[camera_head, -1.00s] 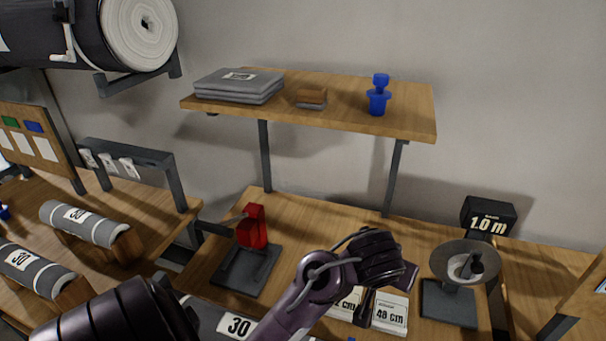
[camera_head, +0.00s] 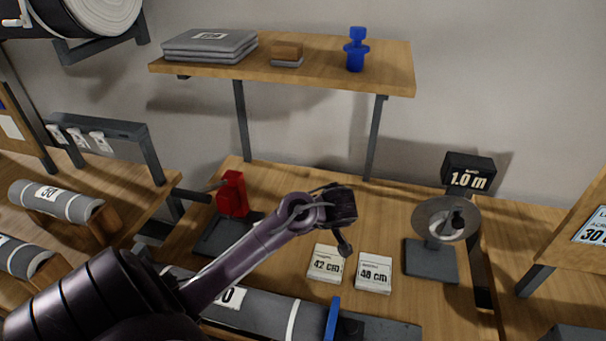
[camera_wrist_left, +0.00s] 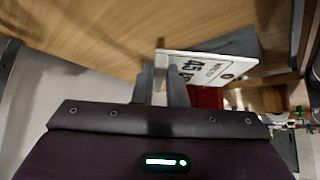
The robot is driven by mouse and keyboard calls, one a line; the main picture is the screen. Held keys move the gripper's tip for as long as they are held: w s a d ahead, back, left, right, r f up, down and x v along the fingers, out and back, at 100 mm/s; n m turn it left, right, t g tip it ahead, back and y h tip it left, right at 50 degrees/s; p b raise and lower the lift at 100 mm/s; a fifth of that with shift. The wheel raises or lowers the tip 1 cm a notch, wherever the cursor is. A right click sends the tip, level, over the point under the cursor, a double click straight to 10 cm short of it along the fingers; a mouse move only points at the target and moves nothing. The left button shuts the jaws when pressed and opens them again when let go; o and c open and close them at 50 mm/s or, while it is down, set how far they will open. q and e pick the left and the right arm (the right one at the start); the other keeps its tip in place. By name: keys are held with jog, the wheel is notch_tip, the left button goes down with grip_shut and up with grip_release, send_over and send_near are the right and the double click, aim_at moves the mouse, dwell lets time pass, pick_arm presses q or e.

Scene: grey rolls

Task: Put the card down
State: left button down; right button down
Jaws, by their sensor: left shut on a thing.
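My left gripper (camera_wrist_left: 163,88) is shut on a white card (camera_wrist_left: 195,68) printed with "45", gripping it near one end. The card shows tilted in the left wrist view, in front of the wooden surface. In the head view my left gripper (camera_head: 343,235) is above the workbench (camera_head: 390,205), behind the cards; the held card cannot be made out there. Two white cards, "42 cm" (camera_head: 326,264) and "48 cm" (camera_head: 374,273), lie side by side on the bench. My right gripper is not in view.
A red tool (camera_head: 232,194) on a dark base stands to the left. A dish on a stand (camera_head: 443,218) and a "1.0 m" display (camera_head: 469,175) are to the right. A grey roll (camera_head: 262,312) lies at the front. A shelf (camera_head: 330,75) overhangs the back.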

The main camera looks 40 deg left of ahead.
pick_arm(q)
notch_tip(320, 180, down, 6)
jog(key=shift+f, duration=0.15)
notch_tip(320, 180, down, 4)
jog(key=shift+f+b, duration=0.25)
jog(key=shift+b, duration=0.05)
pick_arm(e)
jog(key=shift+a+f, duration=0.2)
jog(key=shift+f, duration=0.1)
pick_arm(q)
jog(key=shift+f, duration=0.15)
jog(key=c, duration=1.5)
grip_release()
jog(key=shift+o, duration=0.2)
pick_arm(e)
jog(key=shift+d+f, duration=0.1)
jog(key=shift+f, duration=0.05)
